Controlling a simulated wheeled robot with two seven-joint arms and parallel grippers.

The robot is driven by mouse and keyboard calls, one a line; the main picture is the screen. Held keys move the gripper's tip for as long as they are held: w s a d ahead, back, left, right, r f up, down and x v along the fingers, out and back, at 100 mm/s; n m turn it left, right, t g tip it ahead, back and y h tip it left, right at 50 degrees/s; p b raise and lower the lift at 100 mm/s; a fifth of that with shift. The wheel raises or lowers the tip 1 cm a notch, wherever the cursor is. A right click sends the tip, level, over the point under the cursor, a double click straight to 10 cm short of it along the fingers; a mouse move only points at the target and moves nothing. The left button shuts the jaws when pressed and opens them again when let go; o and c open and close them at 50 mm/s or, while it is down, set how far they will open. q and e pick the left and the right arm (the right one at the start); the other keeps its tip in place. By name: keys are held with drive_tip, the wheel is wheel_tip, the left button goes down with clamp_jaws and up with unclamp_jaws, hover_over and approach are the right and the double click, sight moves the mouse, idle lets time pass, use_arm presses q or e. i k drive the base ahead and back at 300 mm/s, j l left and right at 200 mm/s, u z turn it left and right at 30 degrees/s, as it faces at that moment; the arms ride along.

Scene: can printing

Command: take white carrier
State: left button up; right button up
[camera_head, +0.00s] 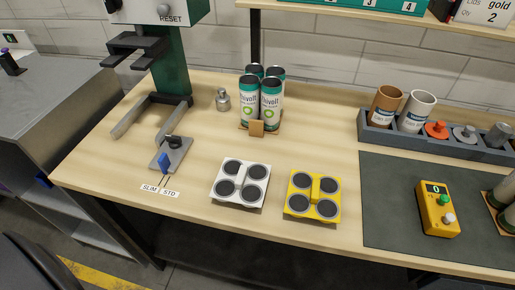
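The white carrier (239,183) is a square white plate with several dark round cups and a raised middle bar. It lies flat near the front edge of the wooden table, left of a similar yellow carrier (314,195). Its cups look empty. Neither of my grippers is in view, and nothing touches the white carrier.
Several green and white cans (260,97) stand grouped behind the carriers. A green machine (168,70) and a lever plate (171,153) are at left. A grey rack (376,133), dark mat (390,190) and yellow control box (437,208) are at right. A shelf (345,12) hangs above.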

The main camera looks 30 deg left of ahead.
sight(244, 182)
drive_tip(key=i+j+u, duration=0.1)
drive_tip(key=u, duration=0.8)
drive_tip(key=k+j, duration=0.15)
drive_tip(key=k, duration=0.1)
